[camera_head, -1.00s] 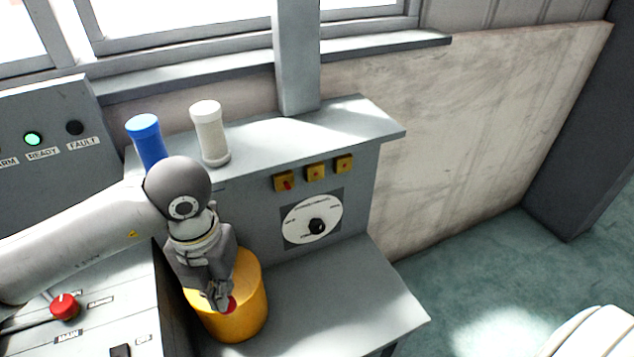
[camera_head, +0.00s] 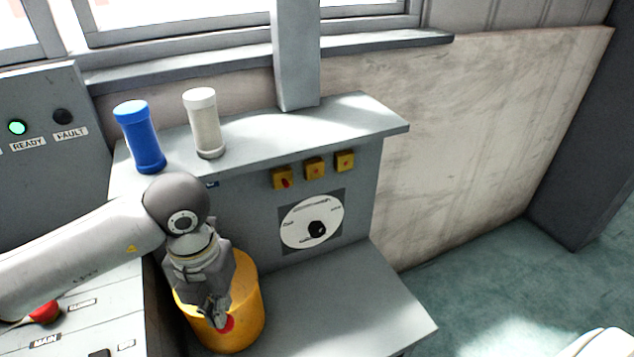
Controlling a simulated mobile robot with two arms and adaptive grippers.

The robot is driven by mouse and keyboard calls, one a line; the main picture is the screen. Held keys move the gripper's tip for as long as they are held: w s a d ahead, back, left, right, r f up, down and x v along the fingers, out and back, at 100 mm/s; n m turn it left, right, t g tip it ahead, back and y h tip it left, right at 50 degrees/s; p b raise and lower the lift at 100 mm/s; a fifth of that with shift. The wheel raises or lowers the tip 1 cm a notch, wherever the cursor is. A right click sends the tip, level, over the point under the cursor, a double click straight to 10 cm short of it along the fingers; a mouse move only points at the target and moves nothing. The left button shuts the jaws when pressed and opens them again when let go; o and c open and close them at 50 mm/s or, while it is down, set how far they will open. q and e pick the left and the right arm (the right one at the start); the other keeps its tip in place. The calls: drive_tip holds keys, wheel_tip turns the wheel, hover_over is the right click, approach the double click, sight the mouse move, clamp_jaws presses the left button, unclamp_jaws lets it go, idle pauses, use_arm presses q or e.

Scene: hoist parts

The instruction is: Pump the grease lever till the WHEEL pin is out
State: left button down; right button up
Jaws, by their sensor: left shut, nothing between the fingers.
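A yellow cylindrical pot (camera_head: 250,308), likely the grease unit, stands on the grey bench at lower left. A red round end (camera_head: 228,324), likely the lever's tip, shows against its front. My left gripper (camera_head: 218,316) is shut and points down at the pot's front, its fingertips right beside the red end. I cannot tell if they touch. The lever's shaft is hidden. Three small yellow blocks sit on the grey panel; the left block (camera_head: 282,178) shows a red part, perhaps a pin. Their labels are too small to read. My right gripper is out of view.
A white dial (camera_head: 297,229) with a black knob (camera_head: 318,229) is below the blocks. A blue bottle (camera_head: 140,140) and a white bottle (camera_head: 205,125) stand on the shelf above. A console with a lit green READY lamp (camera_head: 17,128) is at left. The bench's right part (camera_head: 350,305) is clear.

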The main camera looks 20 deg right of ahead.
use_arm(q)
drive_tip(key=shift+f+b, duration=0.5)
drive_tip(key=shift+f, duration=0.25)
drive_tip(key=shift+a, duration=0.1)
drive_tip(key=shift+w, duration=0.1)
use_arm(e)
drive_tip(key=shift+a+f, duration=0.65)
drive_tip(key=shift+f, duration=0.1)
